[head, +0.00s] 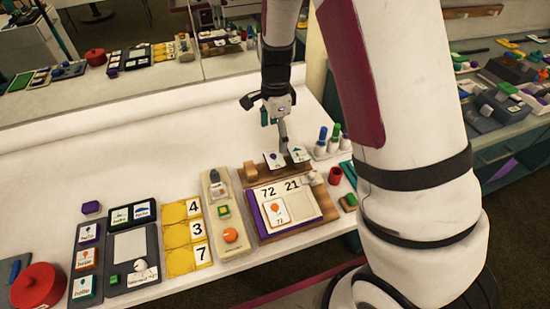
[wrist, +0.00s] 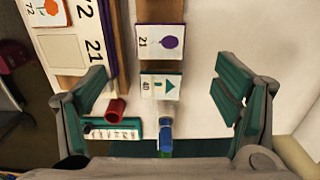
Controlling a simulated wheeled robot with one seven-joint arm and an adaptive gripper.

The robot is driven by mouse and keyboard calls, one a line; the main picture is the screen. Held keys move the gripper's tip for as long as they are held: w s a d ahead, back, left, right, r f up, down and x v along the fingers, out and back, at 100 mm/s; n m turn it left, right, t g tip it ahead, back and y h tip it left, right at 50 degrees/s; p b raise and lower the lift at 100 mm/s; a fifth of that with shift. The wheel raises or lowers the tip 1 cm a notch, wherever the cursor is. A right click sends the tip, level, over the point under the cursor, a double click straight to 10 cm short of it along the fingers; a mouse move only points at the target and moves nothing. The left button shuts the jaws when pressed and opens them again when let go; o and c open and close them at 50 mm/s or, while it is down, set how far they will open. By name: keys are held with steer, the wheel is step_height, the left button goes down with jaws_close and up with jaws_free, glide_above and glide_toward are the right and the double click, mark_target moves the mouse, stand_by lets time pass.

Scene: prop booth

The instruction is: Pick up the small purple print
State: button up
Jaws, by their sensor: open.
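A small white print with a purple balloon and the number 21 (wrist: 160,42) lies near the top middle of the wrist view. In the head view it appears as the left of two small cards (head: 274,159) on a brown wooden rack. Beside it is a card with a green tree and the number 40 (wrist: 160,87), also visible in the head view (head: 299,154). My gripper (wrist: 162,75) is open and empty above these cards, its teal fingers apart on either side. In the head view my gripper (head: 283,142) hangs over the rack, and its fingertips are partly hidden.
A red cup (head: 335,176) and capped bottles (head: 333,143) are close on the right. Yellow number cards (head: 181,236) and dark trays are to the left. The white table behind is clear.

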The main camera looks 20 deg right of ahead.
mark_target(275, 160)
steer(key=shift+a+f, duration=0.15)
steer(key=shift+f, duration=4.25)
steer(key=shift+f, duration=0.2)
steer(key=c, duration=0.9)
